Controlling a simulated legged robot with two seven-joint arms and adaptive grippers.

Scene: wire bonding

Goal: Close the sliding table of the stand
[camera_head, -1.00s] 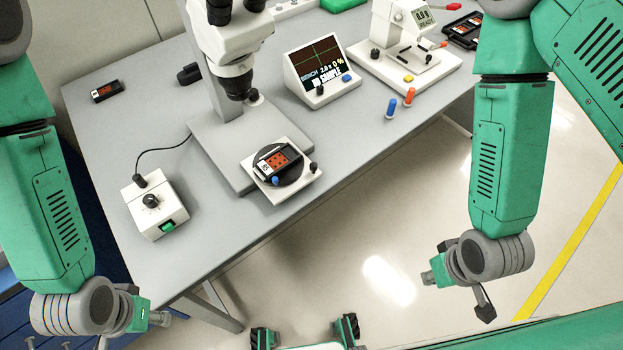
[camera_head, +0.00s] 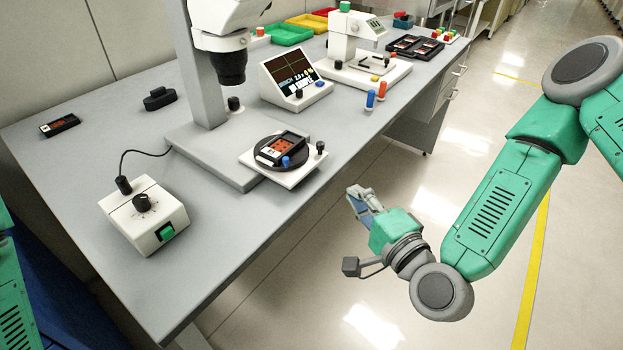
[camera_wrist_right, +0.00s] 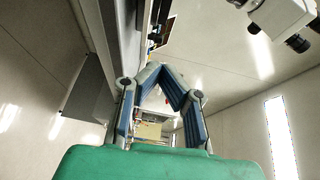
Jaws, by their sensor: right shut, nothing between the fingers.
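The stand (camera_head: 215,160) is a grey base under the microscope (camera_head: 222,50) on the table. Its white sliding table (camera_head: 285,178) sticks out from the base toward the table's front edge. It carries a dark round plate (camera_head: 303,163) with a small black-and-orange part (camera_head: 279,148) on it. A black knob stands at its right corner, a blue one at its front. My right gripper (camera_head: 354,195) is off the table's front edge, right of and a little below the sliding table, apart from it. In the right wrist view its blue-padded fingers (camera_wrist_right: 163,88) meet, empty. My left gripper is outside the view.
A white control box (camera_head: 145,215) with a cable stands front left. A display (camera_head: 295,80), blue and orange pegs (camera_head: 375,95) and a white bonding machine (camera_head: 358,65) stand to the right. Open floor (camera_head: 400,180) lies in front of the table.

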